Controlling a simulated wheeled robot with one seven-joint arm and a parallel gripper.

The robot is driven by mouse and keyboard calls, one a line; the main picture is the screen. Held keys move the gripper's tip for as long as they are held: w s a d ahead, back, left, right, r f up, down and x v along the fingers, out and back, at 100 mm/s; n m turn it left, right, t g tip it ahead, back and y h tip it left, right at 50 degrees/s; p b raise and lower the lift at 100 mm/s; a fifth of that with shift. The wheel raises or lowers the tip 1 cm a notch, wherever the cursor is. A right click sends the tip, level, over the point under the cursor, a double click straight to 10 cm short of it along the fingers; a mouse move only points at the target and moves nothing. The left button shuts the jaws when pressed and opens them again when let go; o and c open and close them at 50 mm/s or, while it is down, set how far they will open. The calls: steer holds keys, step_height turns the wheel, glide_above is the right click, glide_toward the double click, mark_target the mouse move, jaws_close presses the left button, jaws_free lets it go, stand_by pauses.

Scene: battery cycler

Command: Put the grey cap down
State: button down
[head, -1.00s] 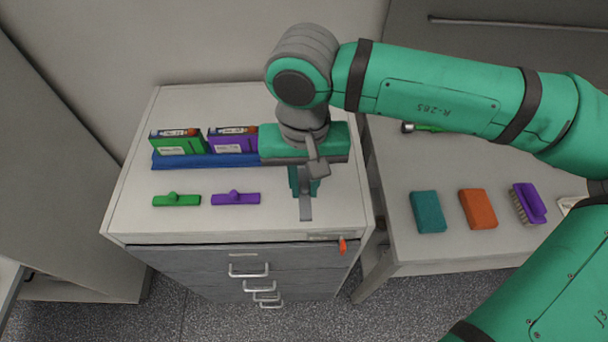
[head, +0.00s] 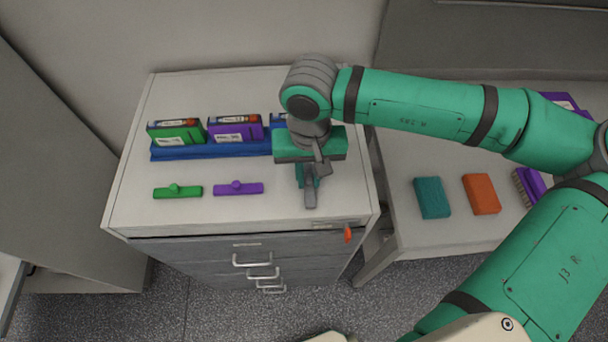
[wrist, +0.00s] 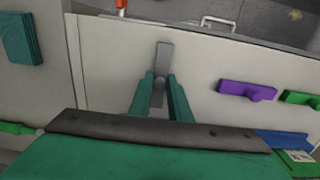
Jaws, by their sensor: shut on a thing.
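The grey cap (head: 310,199) is a small bar with a knob, and it also shows in the wrist view (wrist: 164,53). My gripper (head: 308,180) is shut on it over the right front part of the cabinet top. The fingers (wrist: 160,84) grip the knob, and the bar points toward the cabinet's front edge. I cannot tell whether the cap touches the surface. A green cap (head: 178,191) and a purple cap (head: 238,188) lie to its left on the cabinet top (head: 150,216).
A blue rack (head: 205,152) holds a green battery (head: 175,133), a purple battery (head: 235,129) and a partly hidden blue one (head: 280,120). A side table at right bears a teal block (head: 432,198), an orange block (head: 481,194) and a purple brush (head: 531,185). Cabinet surface around the grey cap is bare.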

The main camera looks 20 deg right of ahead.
mark_target(309, 178)
steer(key=shift+d+f, duration=0.1)
steer(key=shift+d, duration=0.05)
steer(key=c, duration=1.6)
jaws_free()
steer(key=shift+c, duration=0.2)
step_height(309, 178, up, 12)
